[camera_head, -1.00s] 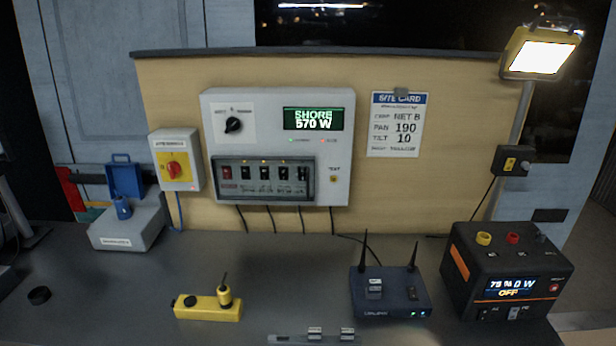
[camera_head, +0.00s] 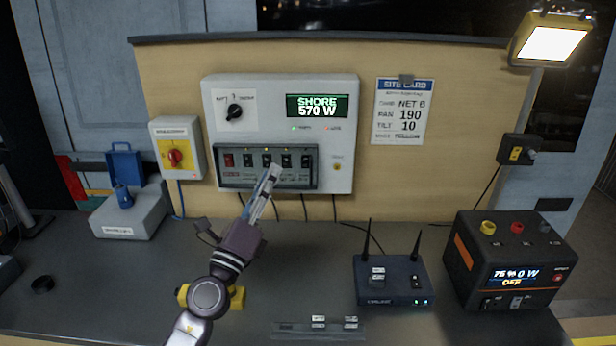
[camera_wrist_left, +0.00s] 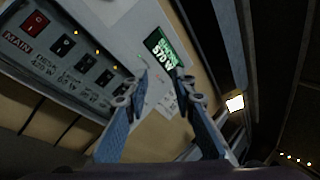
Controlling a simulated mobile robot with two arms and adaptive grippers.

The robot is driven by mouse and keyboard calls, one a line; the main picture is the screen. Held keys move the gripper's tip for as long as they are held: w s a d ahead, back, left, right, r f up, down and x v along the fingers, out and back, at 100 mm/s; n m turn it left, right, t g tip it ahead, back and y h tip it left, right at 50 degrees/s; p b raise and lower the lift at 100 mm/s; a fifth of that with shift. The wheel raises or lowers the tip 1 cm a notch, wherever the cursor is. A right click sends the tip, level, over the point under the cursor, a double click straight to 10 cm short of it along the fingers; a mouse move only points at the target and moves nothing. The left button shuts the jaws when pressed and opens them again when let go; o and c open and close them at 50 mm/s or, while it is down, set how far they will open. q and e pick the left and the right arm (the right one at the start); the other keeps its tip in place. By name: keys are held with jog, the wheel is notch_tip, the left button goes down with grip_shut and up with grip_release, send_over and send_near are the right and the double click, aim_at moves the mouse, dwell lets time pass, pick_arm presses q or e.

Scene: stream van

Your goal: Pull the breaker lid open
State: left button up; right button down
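The breaker lid (camera_head: 236,179) is a dark, see-through cover on the lower part of the grey power panel (camera_head: 220,122). It looks shut over a row of switches, one red and several black. My left gripper (camera_head: 272,170) reaches up from below, its fingertips in front of the lid's lower right part. In the left wrist view the fingers are spread with nothing between them (camera_wrist_left: 161,74). The breaker row (camera_wrist_left: 72,58) lies to the left of the fingers there. I cannot tell whether a fingertip touches the lid. My right gripper is not in view.
A red rotary switch box (camera_head: 176,150) is left of the panel. A yellow block (camera_head: 237,298) sits partly behind my left arm. A router with antennas (camera_head: 392,282) and a black power station (camera_head: 510,262) stand on the right of the bench. Cables hang below the panel.

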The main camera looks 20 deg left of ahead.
pick_arm(q)
jog(key=w+d+f+m+g+h, duration=0.2)
jog(key=w+f+m, duration=0.1)
jog(key=w+m, duration=0.3)
jog(key=w+d+f+m+g+h, duration=0.2)
jog(key=w+m, duration=0.4)
jog(key=w, duration=0.3)
jog(key=shift+f+m+g, duration=0.4)
jog(key=shift+f+g, duration=0.4)
jog(key=shift+f, duration=0.1)
jog(key=shift+c, duration=0.5)
grip_shut()
